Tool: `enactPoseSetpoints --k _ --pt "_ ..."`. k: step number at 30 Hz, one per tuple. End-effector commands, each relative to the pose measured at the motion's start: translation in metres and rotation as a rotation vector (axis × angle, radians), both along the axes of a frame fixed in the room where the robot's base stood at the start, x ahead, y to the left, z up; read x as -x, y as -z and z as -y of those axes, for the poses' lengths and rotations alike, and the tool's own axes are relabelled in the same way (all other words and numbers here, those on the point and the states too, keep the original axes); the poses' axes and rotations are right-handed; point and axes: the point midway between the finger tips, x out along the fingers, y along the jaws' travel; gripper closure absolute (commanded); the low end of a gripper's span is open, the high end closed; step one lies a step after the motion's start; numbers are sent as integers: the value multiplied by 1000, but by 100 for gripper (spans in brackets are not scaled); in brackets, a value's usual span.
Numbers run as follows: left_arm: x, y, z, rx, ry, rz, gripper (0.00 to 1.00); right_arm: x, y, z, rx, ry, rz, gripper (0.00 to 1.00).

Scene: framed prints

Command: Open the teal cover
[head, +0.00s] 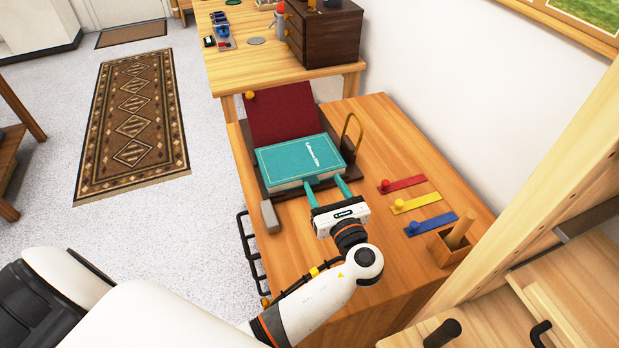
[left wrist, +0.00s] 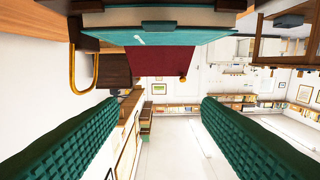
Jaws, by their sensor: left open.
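A closed book with a teal cover (head: 300,160) lies flat on a dark wooden stand (head: 355,143) on the wooden table. Pale lettering shows on the cover. The book's teal edge also shows at the top of the left wrist view (left wrist: 175,38). My left gripper (head: 323,182) is open, its two teal fingers apart and pointing at the book's near edge. The fingertips are at or very close to that edge; I cannot tell whether they touch. Nothing shows between the fingers in the left wrist view (left wrist: 168,100). My right gripper is not in view.
A dark red panel (head: 281,108) stands tilted behind the book. A brass loop (head: 353,132) rises at its right. A grey block (head: 269,217) sits left.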

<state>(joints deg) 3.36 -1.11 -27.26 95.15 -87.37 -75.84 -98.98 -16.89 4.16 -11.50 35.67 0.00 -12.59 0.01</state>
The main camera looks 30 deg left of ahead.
Motion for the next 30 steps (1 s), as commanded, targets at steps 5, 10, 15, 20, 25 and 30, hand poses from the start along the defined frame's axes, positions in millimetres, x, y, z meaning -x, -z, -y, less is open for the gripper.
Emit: enactPoseSetpoints --k 5,10,15,20,25,30 --pt "0 18 2 2 1 -3 42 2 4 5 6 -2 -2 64" --pt "0 53 2 0 2 -5 42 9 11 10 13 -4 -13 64" --pt "-5 80 -4 -1 -1 2 42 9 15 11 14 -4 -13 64" --pt "-27 79 -29 0 -1 1 42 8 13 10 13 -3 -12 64" --pt "-42 79 -46 1 0 -1 42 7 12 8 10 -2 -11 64" --pt "-49 79 -54 2 2 -1 42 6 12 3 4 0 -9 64"
